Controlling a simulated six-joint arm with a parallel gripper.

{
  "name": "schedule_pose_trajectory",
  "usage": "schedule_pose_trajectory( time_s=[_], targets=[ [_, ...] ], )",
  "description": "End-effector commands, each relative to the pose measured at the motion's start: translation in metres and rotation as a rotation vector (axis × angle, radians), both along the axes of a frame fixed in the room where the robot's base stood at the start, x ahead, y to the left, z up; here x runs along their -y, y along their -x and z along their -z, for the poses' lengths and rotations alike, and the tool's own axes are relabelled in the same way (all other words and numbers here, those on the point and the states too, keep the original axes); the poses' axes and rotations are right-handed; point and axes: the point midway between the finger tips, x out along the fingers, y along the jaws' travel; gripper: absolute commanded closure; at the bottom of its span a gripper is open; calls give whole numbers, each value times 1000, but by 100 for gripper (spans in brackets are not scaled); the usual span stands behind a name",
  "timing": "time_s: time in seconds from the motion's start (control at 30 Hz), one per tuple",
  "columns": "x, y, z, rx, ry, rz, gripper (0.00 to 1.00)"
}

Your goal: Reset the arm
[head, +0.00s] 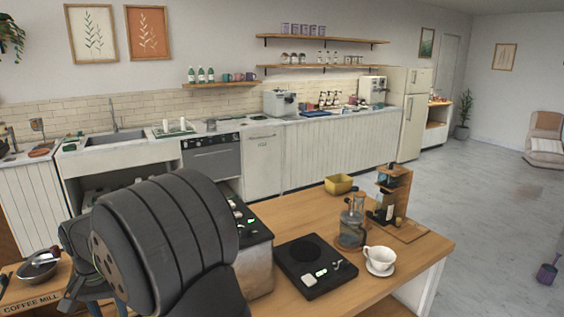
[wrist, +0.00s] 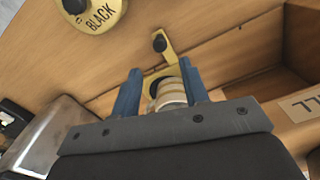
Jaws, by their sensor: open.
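My gripper (wrist: 159,67) is open in the wrist view, with its two blue fingers apart. A pale ringed cylinder (wrist: 168,96) shows between the fingers, partly hidden by the gripper's dark body. I cannot tell whether the fingers touch it. A brass bracket with a dark knob (wrist: 160,42) lies just beyond the fingertips on a wooden surface. In the head view my dark arm fills the lower left and hides much of the gripper's surroundings.
A brass disc marked BLACK (wrist: 97,14) is at the upper left of the wrist view. On the wooden cart (head: 418,250) are a black scale (head: 314,266), a white cup (head: 379,256), a glass press (head: 351,232) and a yellow bowl (head: 339,184). Floor right of it is mostly clear.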

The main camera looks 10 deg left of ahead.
Motion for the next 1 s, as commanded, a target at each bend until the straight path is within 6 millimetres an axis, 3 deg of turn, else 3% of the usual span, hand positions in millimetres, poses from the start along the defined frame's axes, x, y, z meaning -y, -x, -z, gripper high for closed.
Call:
schedule_pose_trajectory(
  time_s=[0.3, 0.5, 0.93, 1.0],
  targets=[
    [1, 0, 63, -2, 5, 0, 59],
    [0, 0, 87, -1, 2, 0, 59],
    [0, 0, 95, -1, 1, 0, 59],
    [0, -1, 93, 2, -2, -2, 45]
  ],
)
